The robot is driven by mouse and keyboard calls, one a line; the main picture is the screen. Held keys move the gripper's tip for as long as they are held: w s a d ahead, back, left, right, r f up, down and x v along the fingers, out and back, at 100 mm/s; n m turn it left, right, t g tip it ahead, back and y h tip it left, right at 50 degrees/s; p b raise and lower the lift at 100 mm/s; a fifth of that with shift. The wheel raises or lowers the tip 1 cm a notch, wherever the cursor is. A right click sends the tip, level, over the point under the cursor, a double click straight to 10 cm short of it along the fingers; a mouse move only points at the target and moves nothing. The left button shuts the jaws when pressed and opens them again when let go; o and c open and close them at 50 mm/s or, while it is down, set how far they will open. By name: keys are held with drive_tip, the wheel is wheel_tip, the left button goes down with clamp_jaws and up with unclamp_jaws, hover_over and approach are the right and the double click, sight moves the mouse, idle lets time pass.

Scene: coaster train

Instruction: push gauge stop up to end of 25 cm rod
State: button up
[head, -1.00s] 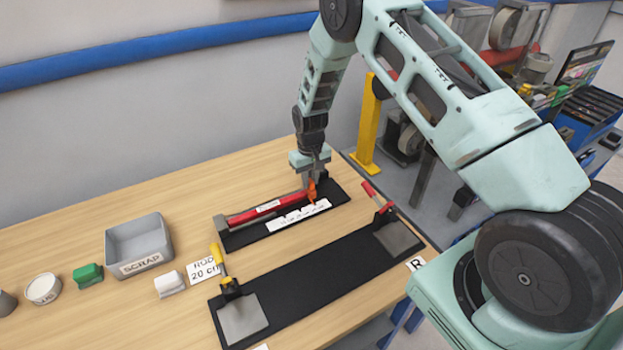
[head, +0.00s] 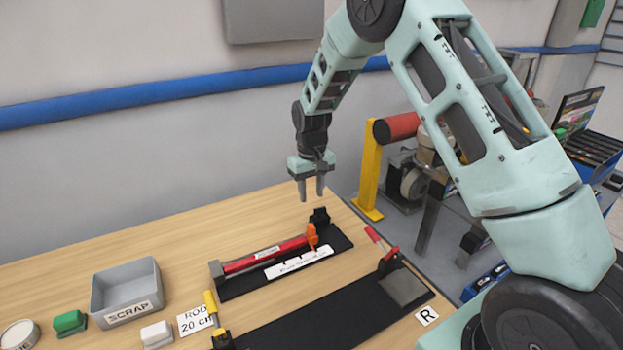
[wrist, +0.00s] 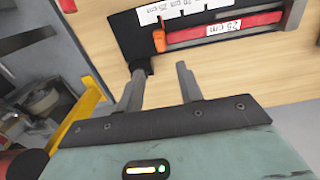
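The red rod (head: 265,255) lies in the black gauge (head: 229,292), and a "25 cm" label on it reads in the wrist view (wrist: 225,27). The orange gauge stop (head: 312,237) stands at the rod's right end and looks to be against it; it also shows in the wrist view (wrist: 159,40). I cannot tell whether a tiny gap is left. A white scale strip (head: 299,263) runs along the gauge's front. My gripper (head: 311,197) is raised above and behind the gauge's right end, fingers apart and empty, not touching the stop. The wrist view shows the spread fingers (wrist: 159,82).
A long black fixture (head: 320,315) with a red-handled clamp (head: 378,242) and a yellow-handled clamp (head: 211,307) lies in front. The grey SCRAP bin (head: 126,290), green block (head: 70,322) and white block (head: 156,334) are left. A yellow post (head: 369,170) stands beyond the table.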

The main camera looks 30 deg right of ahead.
wheel_tip(320, 180, up, 6)
drive_tip(key=shift+b, duration=0.6)
drive_tip(key=shift+a, duration=0.1)
drive_tip(key=s+a+r+n+y+b, duration=0.1)
drive_tip(key=s+a+r+n+b, duration=0.2)
drive_tip(key=s+a, duration=1.25)
drive_tip(key=s+a+f+n+b, duration=0.1)
drive_tip(key=s+a+n, duration=0.1)
drive_tip(key=s, duration=0.8)
drive_tip(key=s+a+f+n+b, duration=0.1)
drive_tip(key=s+a+f+n, duration=0.1)
drive_tip(key=s, duration=0.9)
drive_tip(key=shift+a+f+n, duration=0.15)
drive_tip(key=shift+a+n, duration=0.05)
drive_tip(key=shift+n, duration=0.2)
drive_tip(key=shift+d, duration=0.1)
